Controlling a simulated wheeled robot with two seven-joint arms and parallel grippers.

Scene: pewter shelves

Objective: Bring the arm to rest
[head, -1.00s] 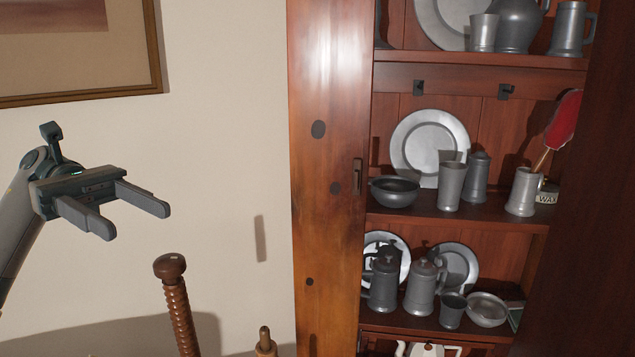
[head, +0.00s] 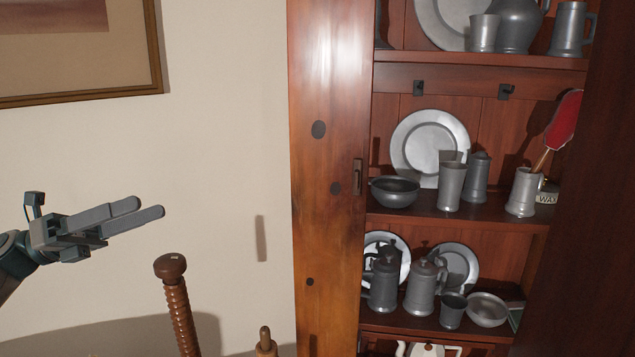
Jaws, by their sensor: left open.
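My left gripper (head: 148,210) is at the left of the head view, in front of the pale wall. Its two grey fingers point right and slightly up, apart from each other, with nothing between them. It is clear of the cabinet and touches nothing that I can see. My left arm comes in from the lower left edge. My right gripper is not in view.
A wooden cabinet (head: 325,230) holds pewter plates, mugs and a bowl (head: 394,191) on its shelves. A turned wooden post (head: 178,308) stands below and right of the left gripper. A framed picture (head: 156,60) hangs above. Free room lies between gripper and cabinet.

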